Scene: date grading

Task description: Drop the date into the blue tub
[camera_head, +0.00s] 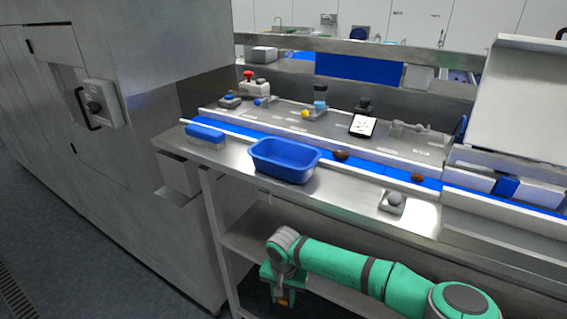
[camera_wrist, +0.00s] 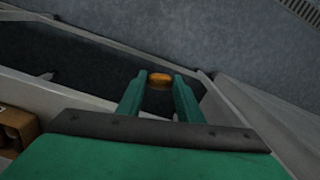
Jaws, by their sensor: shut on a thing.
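My gripper (camera_head: 284,288) hangs low in front of the table, below the level of its top. It is shut on an orange-brown date (camera_wrist: 160,78), which shows between the two green fingertips in the wrist view. The date also shows small and orange at the fingertips in the head view (camera_head: 283,300). The blue tub (camera_head: 285,171) stands on the steel table's front part, above my gripper in the head view. The part of its inside that I can see looks empty. Two dark brown dates (camera_head: 341,155) (camera_head: 417,177) lie on the blue belt, right of the tub.
The steel table (camera_head: 235,168) has a lower shelf (camera_head: 250,240) near my arm. A blue block (camera_head: 205,133) lies left of the tub, and a small grey device (camera_head: 392,201) stands right of it. A white machine (camera_head: 520,100) stands at the right.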

